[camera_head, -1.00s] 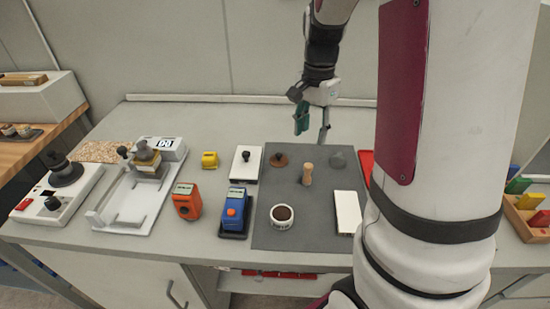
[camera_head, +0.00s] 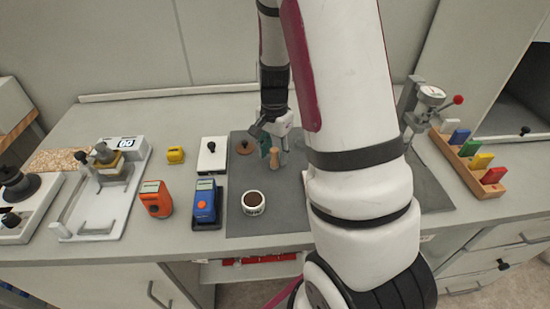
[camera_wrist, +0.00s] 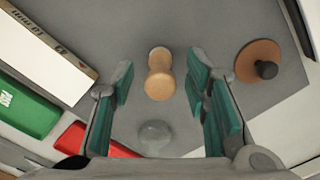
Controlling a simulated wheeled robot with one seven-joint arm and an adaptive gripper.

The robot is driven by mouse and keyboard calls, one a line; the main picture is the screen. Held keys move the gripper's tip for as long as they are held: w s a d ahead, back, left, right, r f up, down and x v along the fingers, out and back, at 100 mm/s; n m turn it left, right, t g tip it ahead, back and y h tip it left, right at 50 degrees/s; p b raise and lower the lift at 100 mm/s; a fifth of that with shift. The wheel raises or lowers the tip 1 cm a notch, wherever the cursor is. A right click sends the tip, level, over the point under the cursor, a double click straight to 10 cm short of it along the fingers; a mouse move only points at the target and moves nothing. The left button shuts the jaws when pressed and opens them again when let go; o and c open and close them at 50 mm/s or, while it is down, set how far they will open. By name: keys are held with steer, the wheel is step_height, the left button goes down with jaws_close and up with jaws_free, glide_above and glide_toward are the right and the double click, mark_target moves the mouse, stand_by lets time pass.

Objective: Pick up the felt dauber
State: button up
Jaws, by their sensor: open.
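A small pale wooden peg-shaped piece with a rounded top, which looks like the felt dauber (camera_head: 274,158), stands on the grey mat (camera_head: 238,222). It also shows in the wrist view (camera_wrist: 160,80), ahead of and between my fingers. My gripper (camera_wrist: 160,88) is open with teal finger pads, one on each side of the peg in the picture, with a visible gap on both sides. In the head view my gripper (camera_head: 273,148) hangs just above and behind the peg. Whether its tips are level with the peg is unclear.
A brown disc with a black knob (camera_wrist: 262,62) lies close to the right finger in the wrist view. A grey dome (camera_wrist: 154,133) sits near the peg. A white cup with dark filling (camera_head: 253,203) stands toward the front.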

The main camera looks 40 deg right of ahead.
steer(key=shift+f, duration=0.9)
steer(key=shift+c, duration=0.4)
jaws_close()
steer(key=shift+r, duration=0.15)
